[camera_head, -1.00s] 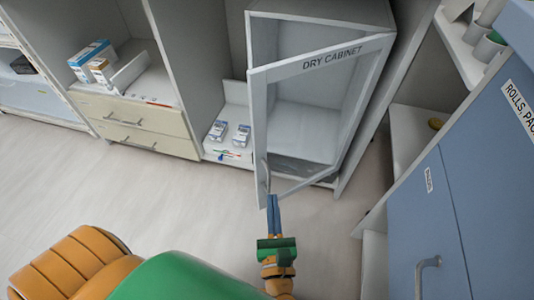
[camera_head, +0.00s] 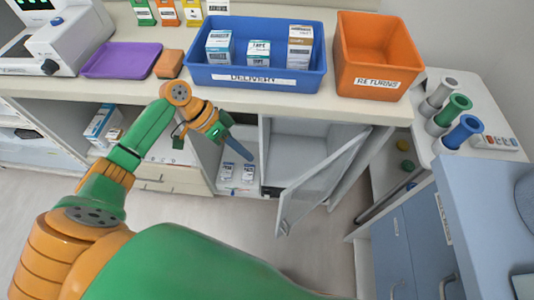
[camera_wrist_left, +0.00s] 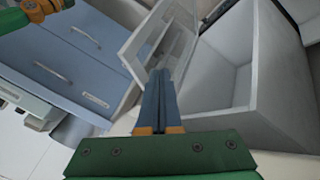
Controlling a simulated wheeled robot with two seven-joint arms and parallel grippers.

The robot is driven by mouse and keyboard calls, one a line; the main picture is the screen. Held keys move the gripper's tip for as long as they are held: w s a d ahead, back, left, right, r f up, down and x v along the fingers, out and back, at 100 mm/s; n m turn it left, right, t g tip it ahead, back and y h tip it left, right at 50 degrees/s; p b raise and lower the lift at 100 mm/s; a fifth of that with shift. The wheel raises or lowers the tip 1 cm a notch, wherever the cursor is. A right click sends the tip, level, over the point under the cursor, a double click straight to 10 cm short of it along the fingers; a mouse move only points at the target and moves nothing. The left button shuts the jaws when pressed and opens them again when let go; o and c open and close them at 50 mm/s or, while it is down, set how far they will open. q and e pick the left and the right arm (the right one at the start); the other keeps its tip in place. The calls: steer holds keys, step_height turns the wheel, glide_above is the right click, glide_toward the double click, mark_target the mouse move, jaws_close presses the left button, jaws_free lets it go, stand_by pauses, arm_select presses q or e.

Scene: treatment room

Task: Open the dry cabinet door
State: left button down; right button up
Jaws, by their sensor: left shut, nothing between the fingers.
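The dry cabinet (camera_head: 300,128) stands under the counter, and its glazed, grey-framed door (camera_head: 322,180) is swung open toward me. The door's handle (camera_head: 284,227) is at its free edge, low in the head view. My left gripper (camera_head: 246,155) is shut and empty, left of the door and apart from its handle. In the left wrist view my left gripper's fingers (camera_wrist_left: 160,75) are together; the open door (camera_wrist_left: 160,35) shows beyond them and the cabinet's pale box (camera_wrist_left: 258,75) is to the right. My right gripper is not in view.
A blue delivery bin (camera_head: 255,78), an orange returns bin (camera_head: 372,60) and a purple tray (camera_head: 120,60) stand on the counter above. Blue drawers (camera_head: 400,240) and a shelf with rolls (camera_head: 455,115) are at the right. The floor before the cabinet is clear.

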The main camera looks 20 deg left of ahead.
arm_select(q)
steer(key=s+d+f+p, duration=0.1)
steer(key=d+f, duration=0.7)
steer(key=d, duration=0.2)
steer(key=shift+s, duration=0.2)
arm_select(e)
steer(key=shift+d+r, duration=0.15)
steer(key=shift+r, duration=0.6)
arm_select(q)
steer(key=shift+p, duration=0.35)
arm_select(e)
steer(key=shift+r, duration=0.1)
